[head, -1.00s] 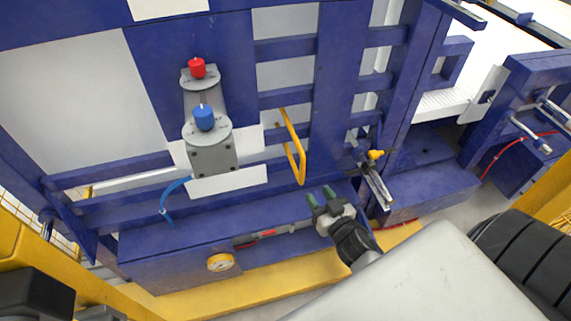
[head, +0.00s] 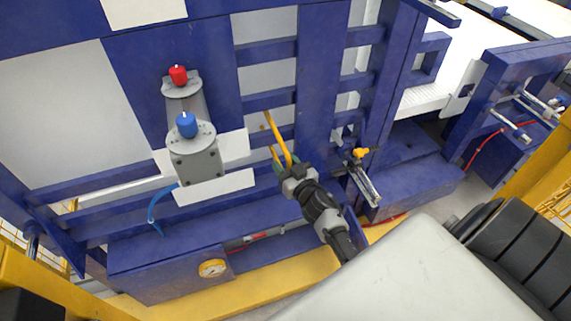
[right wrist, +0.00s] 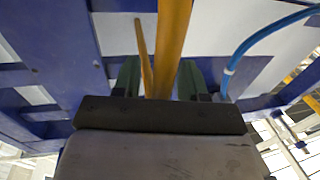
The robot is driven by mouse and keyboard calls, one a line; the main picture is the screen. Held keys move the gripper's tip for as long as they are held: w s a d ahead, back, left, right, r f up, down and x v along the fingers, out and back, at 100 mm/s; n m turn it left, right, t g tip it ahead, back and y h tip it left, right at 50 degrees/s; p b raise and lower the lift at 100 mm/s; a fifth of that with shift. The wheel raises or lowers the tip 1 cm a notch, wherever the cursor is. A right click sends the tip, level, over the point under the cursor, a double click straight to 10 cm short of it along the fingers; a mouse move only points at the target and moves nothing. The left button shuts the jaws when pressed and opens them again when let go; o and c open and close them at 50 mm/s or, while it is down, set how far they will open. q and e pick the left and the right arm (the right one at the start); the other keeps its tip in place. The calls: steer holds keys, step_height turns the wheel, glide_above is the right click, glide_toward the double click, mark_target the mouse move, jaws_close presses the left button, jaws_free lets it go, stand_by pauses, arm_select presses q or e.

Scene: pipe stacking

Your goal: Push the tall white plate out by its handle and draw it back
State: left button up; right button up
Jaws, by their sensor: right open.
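The yellow handle (head: 279,138) stands out from the blue frame, in front of the white plate (head: 262,76) that shows between the blue bars. My right gripper (head: 282,166) is at the lower end of the handle, with its green fingers open. In the right wrist view the yellow handle (right wrist: 172,50) runs between the two green fingers (right wrist: 160,80), which stand apart on either side of it. Whether a finger touches the handle cannot be told. My left gripper is not in view.
A grey unit with a red knob (head: 178,75) and a blue knob (head: 187,125) stands left of the handle. A metal lever with a yellow knob (head: 361,153) is close on the right. A blue hose (head: 152,208) hangs at lower left, above a gauge (head: 212,268).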

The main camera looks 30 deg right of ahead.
jaws_close()
steer(key=w, duration=0.2)
steer(key=w+d, duration=0.1)
steer(key=w, duration=0.2)
steer(key=shift+d+b, duration=0.1)
steer(key=shift+b, duration=0.3)
jaws_free()
steer(key=shift+s, duration=0.15)
steer(key=s, duration=1.1)
steer(key=shift+a, duration=0.25)
steer(key=shift+w, duration=0.1)
